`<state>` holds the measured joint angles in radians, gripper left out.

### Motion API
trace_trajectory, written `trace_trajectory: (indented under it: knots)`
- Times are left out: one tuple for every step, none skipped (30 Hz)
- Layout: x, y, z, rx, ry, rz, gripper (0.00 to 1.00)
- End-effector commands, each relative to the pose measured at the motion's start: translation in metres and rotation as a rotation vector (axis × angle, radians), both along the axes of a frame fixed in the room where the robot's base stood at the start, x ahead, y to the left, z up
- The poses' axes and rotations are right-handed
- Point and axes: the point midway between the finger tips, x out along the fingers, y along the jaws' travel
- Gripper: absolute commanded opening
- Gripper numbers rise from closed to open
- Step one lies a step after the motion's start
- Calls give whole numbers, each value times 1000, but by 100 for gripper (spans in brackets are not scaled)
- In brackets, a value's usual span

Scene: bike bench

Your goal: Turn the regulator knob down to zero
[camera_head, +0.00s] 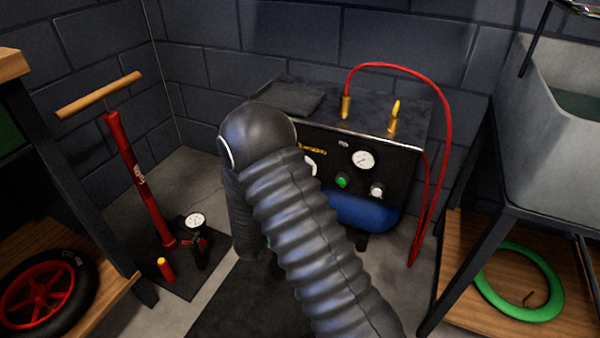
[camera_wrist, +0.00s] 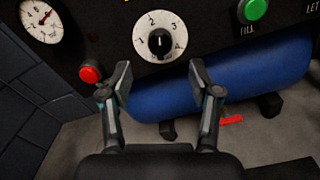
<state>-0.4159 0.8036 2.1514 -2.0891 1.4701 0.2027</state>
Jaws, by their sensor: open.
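The regulator knob (camera_wrist: 159,42) is a small black knob on a round white dial (camera_wrist: 146,30) with numbers around it, on the black compressor panel. Numbers 1, 2 and 3 can be read; the knob's exact setting is too small to tell. My gripper (camera_wrist: 161,82) is open and empty in the wrist view. Its two fingertips are apart, just below the dial in the picture, one to each side of the knob. I cannot tell how far they are from the panel. In the head view my arm hides the gripper and most of the dial (camera_head: 312,167).
A red button (camera_wrist: 90,74) and a gauge (camera_wrist: 42,20) lie left of the dial, a green button (camera_wrist: 252,10) right. A blue tank (camera_wrist: 235,76) sits below the panel. A red hose (camera_head: 449,120) loops at the compressor's right. A red floor pump (camera_head: 138,178) stands left.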

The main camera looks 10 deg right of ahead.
Motion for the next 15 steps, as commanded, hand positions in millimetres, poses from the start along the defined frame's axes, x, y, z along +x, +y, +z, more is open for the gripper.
trace_trajectory:
  knots:
    - [8, -8, 0, 1, -3, -4, 62]
    - [13, -11, 0, 1, -3, -4, 62]
    - [18, -15, 0, 0, -2, -5, 62]
    - [23, -18, -1, 0, -1, -4, 62]
    - [27, -21, -1, 0, -1, -4, 62]
    - [32, -25, -1, 0, -1, -4, 62]
    - [35, -27, 0, 0, -1, -4, 62]
    - [39, -29, 0, 0, -2, -3, 62]
    - [43, -32, 0, 0, -2, -3, 62]
    - [45, -34, 0, 1, -1, -2, 62]
    - [48, -36, 0, 1, 0, -3, 62]
    - [51, -37, 0, 1, -1, -2, 62]
    - [52, -38, 0, 0, -1, -1, 62]
    - [54, -39, 0, -1, -1, 0, 62]
    - [55, -40, 0, -1, -1, 0, 62]
